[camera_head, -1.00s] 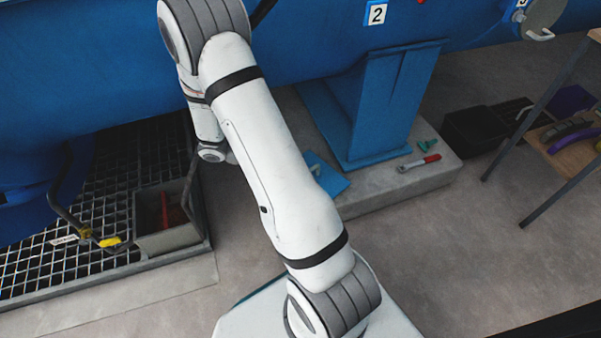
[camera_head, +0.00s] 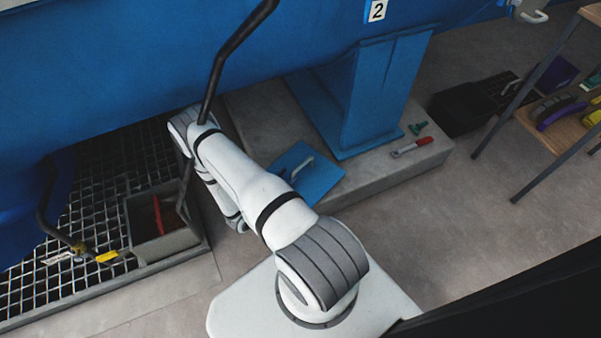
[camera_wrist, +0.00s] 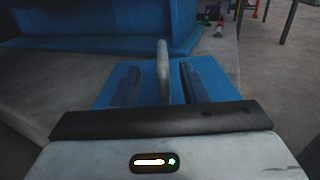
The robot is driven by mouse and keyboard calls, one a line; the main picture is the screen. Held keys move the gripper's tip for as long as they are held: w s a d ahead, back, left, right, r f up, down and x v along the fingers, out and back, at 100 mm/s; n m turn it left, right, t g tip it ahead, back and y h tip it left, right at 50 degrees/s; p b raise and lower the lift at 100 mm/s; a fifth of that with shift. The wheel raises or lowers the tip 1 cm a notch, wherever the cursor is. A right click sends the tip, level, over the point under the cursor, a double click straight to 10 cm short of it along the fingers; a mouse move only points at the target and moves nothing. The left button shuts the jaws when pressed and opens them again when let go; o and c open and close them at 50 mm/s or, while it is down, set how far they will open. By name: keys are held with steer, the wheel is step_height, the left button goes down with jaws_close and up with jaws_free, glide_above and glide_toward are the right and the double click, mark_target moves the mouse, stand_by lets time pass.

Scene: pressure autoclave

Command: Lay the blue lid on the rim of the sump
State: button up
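The blue lid (camera_head: 322,181), a flat square plate with a light bar handle (camera_head: 303,167), lies on the concrete plinth beside the blue support leg. It also shows ahead in the wrist view (camera_wrist: 222,91). My gripper (camera_wrist: 160,84) is open, one finger on each side of the handle (camera_wrist: 163,62), with gaps on both sides. I cannot tell how far above the lid the fingertips are. In the head view my arm hides the gripper. The sump (camera_head: 165,246) is a grey open box at the left, with a red object inside.
A red-handled tool (camera_head: 411,147) lies on the plinth. A shelf (camera_head: 568,128) stands at the right. The large blue vessel overhangs the back.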

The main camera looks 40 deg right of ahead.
mark_target(293, 174)
steer(key=d+b, duration=0.1)
steer(key=d, duration=0.3)
steer(key=d+f+b, duration=0.1)
steer(key=d, duration=0.1)
steer(key=shift+w+b, duration=0.3)
steer(key=shift+b, duration=0.05)
steer(key=shift+d+r, duration=0.15)
steer(key=shift+d, duration=0.4)
steer(key=shift+c, duration=0.2)
jaws_close()
steer(key=shift+w, duration=0.1)
